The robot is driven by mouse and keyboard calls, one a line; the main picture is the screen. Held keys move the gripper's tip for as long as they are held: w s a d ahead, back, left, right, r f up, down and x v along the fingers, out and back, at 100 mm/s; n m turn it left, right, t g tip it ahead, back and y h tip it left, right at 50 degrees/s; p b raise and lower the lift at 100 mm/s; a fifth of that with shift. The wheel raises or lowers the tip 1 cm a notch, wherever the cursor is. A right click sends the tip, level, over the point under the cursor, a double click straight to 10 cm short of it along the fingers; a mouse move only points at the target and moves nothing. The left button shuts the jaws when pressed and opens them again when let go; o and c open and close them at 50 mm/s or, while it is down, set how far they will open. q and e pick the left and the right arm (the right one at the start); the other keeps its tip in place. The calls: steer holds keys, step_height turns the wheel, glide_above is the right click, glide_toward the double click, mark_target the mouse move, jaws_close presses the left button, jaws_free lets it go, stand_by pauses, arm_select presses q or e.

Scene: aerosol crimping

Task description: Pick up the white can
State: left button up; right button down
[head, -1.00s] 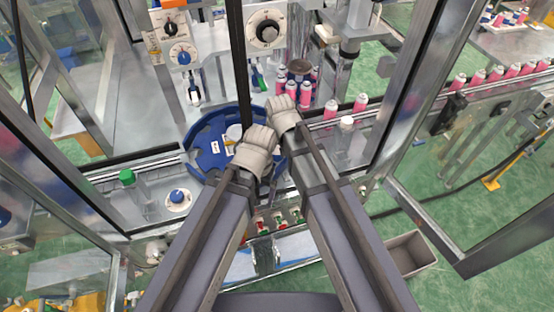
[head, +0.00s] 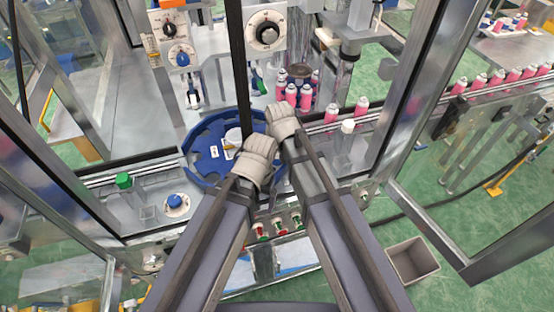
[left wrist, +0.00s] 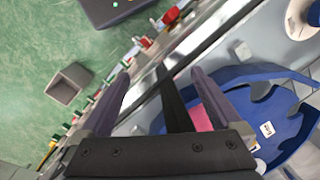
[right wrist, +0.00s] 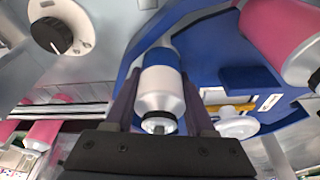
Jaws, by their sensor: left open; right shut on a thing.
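The white can (right wrist: 160,88), with a blue far end, sits between the fingers of my right gripper (right wrist: 160,78), which is shut on it. In the head view my right gripper (head: 281,120) is over the right part of the blue round turntable (head: 200,165), and the can is hidden under it. My left gripper (head: 257,160) is just left of and nearer than the right one, over the front of the turntable. In the left wrist view my left gripper (left wrist: 160,78) has its fingers wide apart and holds nothing.
Pink cans (head: 305,95) stand behind the right gripper, and more (head: 497,74) line the conveyor at right. A white-topped post (head: 347,127) stands right of the turntable, a green-topped one (head: 123,181) left. Metal frame posts (head: 410,90) flank the arms. A grey bin (head: 412,259) is on the floor.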

arm_select(q)
step_height(320, 180, up, 10)
steer(key=p, duration=1)
arm_select(e)
step_height(320, 180, up, 10)
steer(key=shift+r+p, duration=2.55)
arm_select(q)
step_height(320, 180, up, 5)
steer(key=shift+r, duration=0.1)
steer(key=shift+s, duration=0.1)
arm_select(e)
steer(key=shift+f, duration=0.1)
